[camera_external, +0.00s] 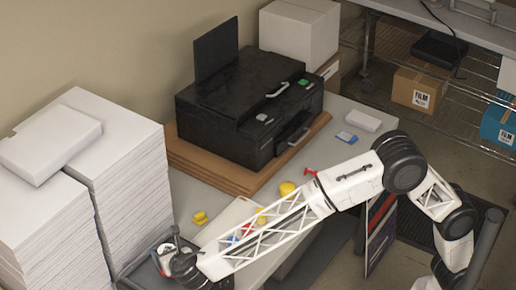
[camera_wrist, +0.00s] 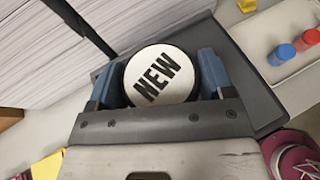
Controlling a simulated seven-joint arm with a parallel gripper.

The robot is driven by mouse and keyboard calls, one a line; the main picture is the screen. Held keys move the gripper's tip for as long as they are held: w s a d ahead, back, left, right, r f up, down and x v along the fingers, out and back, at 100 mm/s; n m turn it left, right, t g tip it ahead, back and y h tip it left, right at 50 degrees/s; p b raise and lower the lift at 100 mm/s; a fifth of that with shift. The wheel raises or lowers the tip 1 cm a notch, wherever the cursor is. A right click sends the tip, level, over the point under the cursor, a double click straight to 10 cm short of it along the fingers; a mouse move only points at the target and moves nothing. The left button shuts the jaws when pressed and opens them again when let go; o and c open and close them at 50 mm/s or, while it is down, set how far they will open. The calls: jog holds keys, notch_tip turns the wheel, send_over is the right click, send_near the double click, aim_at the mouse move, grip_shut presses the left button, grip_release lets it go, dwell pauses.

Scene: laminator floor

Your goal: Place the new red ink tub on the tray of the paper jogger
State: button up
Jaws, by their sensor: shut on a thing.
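A round tub with a white lid marked "NEW" (camera_wrist: 158,76) sits between the blue fingers of my gripper (camera_wrist: 160,84) in the wrist view. My gripper is shut on it. The lid hides the tub's sides there, so its colour does not show from above. A dark grey tray (camera_wrist: 255,92) lies under the tub; whether the tub touches it I cannot tell. In the external view my gripper (camera_external: 173,262) is low over the dark tray (camera_external: 128,282) at the bottom, beside the paper stacks, and mostly hides the tub.
Tall white paper stacks (camera_external: 125,190) stand close to the left of my gripper. A pale tray (camera_wrist: 288,82) with blue and red tubs lies to the right. A yellow item (camera_external: 200,218) is on the table. A black printer (camera_external: 245,110) stands behind.

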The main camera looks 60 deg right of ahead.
jog(key=shift+f, duration=1.15)
jog(key=shift+f, duration=0.1)
jog(key=o, duration=1.1)
jog(key=shift+f, duration=0.1)
jog(key=shift+r, duration=0.2)
jog(key=v, duration=1.2)
